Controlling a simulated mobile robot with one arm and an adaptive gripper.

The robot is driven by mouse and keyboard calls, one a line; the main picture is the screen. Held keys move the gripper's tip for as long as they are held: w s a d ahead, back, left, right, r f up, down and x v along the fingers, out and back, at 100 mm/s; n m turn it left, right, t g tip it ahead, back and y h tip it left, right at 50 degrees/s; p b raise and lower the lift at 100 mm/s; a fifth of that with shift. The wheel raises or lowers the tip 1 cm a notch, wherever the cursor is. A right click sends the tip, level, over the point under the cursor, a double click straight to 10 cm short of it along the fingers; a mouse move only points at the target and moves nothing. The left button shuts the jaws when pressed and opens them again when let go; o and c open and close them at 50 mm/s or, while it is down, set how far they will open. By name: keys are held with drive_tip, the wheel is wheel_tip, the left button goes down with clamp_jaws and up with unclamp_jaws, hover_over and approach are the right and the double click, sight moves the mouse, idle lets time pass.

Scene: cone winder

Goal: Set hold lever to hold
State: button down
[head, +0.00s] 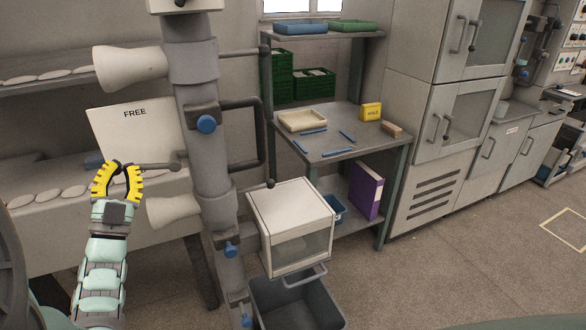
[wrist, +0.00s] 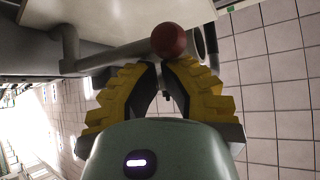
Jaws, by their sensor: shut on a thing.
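The hold lever (head: 157,166) is a thin dark rod that runs left from the grey column, just below a pale plate (head: 135,135) marked FREE. My gripper (head: 120,170) is at the lever's left end, with its yellow ribbed fingers curved in around that end. In the wrist view the lever's grey rod (wrist: 120,53) ends in a dark red ball knob (wrist: 168,40) right at the tips of my gripper (wrist: 163,70). The gripper is shut on the lever's knob end. The fingers hide part of the lever's end in the head view.
The grey column (head: 200,120) with blue knobs stands right of my gripper. Pale cones (head: 130,68) stick out from it. A white box (head: 290,222) sits above a grey bin (head: 290,305). The floor at right is clear.

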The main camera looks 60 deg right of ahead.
drive_tip(key=shift+w+a+f+n+t+y+b, duration=0.1)
drive_tip(key=shift+f+n+t+y+b, duration=0.3)
drive_tip(key=shift+n+t, duration=0.4)
drive_tip(key=shift+a+f+n+t+y+b, duration=0.1)
drive_tip(key=shift+f+n+t+y+b, duration=0.1)
drive_tip(key=shift+f+n+t+b, duration=0.45)
drive_tip(key=shift+r+n, duration=0.3)
drive_tip(key=shift+n, duration=0.15)
